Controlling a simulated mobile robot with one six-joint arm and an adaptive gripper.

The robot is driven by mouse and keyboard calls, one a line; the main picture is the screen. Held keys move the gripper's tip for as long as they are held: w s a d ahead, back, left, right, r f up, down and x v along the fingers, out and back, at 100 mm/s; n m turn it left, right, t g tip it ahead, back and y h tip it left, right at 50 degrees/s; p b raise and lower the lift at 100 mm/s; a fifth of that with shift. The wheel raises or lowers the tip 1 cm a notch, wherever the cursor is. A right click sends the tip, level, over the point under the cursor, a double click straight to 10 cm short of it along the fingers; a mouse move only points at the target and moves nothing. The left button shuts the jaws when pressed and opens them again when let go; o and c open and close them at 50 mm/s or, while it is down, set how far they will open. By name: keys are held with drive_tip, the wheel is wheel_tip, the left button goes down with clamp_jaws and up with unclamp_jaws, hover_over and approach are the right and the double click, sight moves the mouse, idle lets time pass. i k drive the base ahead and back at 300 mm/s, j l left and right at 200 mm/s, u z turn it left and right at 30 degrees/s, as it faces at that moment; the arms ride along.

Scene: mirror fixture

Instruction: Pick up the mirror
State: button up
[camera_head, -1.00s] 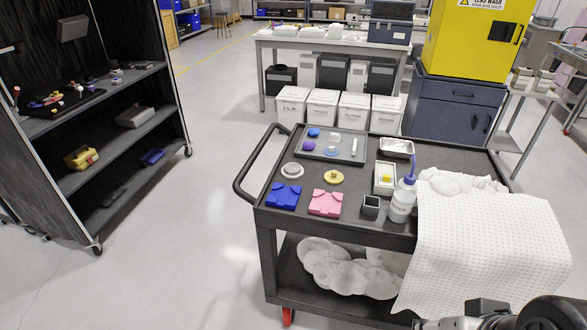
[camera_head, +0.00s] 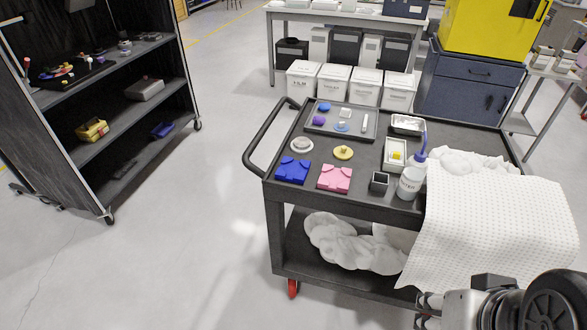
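On the black cart is a grey tray (camera_head: 312,129) with small parts: a blue one (camera_head: 324,108), a purple one (camera_head: 319,120), a pale blue disc (camera_head: 341,127) and whitish pieces. I cannot tell surely which part is the mirror; the pale blue disc may be it. In front of the tray are a blue fixture (camera_head: 293,170), a pink fixture (camera_head: 335,179), a whitish round part (camera_head: 301,145) and a yellow round part (camera_head: 343,153). My arm shows at the lower right; its metallic end (camera_head: 428,307), perhaps my gripper, is well apart from these parts. Its fingers are not clear.
The cart (camera_head: 360,205) has a wash bottle (camera_head: 411,181), a small dark box (camera_head: 379,182), a white box (camera_head: 396,154), a metal dish (camera_head: 407,125) and a draped white cloth (camera_head: 490,235). A shelf rack (camera_head: 125,110) stands left. The floor between is clear.

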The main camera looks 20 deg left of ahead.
sight(300, 143)
drive_tip(key=i+j+u, duration=0.25)
drive_tip(key=i+j, duration=0.5)
drive_tip(key=i+j+u, duration=0.3)
drive_tip(key=i+j, duration=0.4)
drive_tip(key=i, duration=0.15)
